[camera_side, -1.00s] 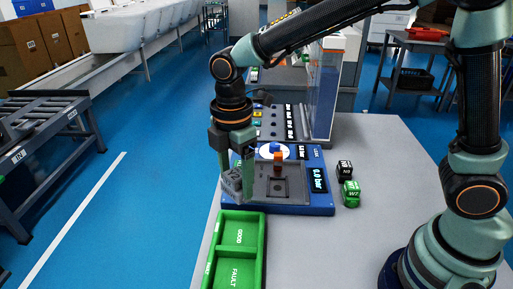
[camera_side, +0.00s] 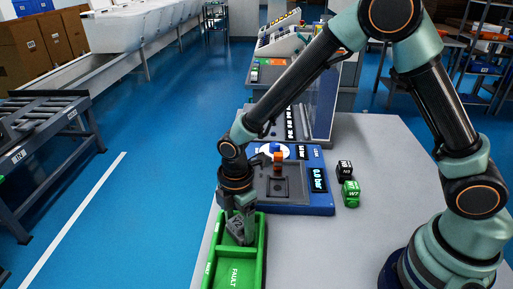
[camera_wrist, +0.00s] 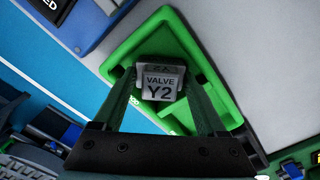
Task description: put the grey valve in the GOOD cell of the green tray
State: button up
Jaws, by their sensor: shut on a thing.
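My gripper (camera_side: 239,222) is shut on the grey valve (camera_side: 236,230). In the wrist view the valve (camera_wrist: 160,85) shows the label "VALVE Y2" between the two fingers (camera_wrist: 160,98). The green tray (camera_side: 263,262) stands at the near left edge of the table. The valve is at the tray's far cell, the one labelled GOOD in the earlier frame; my gripper now covers that label. I cannot tell whether the valve touches the cell floor. The near cell, labelled FAULT, is empty. The tray's rim (camera_wrist: 205,62) surrounds the valve in the wrist view.
A blue test station (camera_side: 305,208) with an orange knob and a pressure display stands just behind the tray. A black block (camera_side: 345,170) and a green block (camera_side: 351,193) lie to its right. The table (camera_side: 330,250) right of the tray is clear.

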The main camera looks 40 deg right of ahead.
aim_at(239, 221)
jog(key=shift+f, duration=0.1)
jog(key=o, duration=1.4)
jog(key=shift+o, duration=0.2)
notch_tip(239, 221, up, 12)
jog(key=s+d+r+m+t, duration=0.2)
jog(key=d+r+m, duration=0.3)
jog(key=d+m, duration=0.4)
jog(key=s+d+r+m+t, duration=0.3)
jog(key=s+d+r+m, duration=0.2)
jog(key=d+m, duration=0.4)
jog(key=shift+s+r+t, duration=0.25)
jog(key=shift+r+t, duration=0.05)
jog(key=shift+r, duration=0.05)
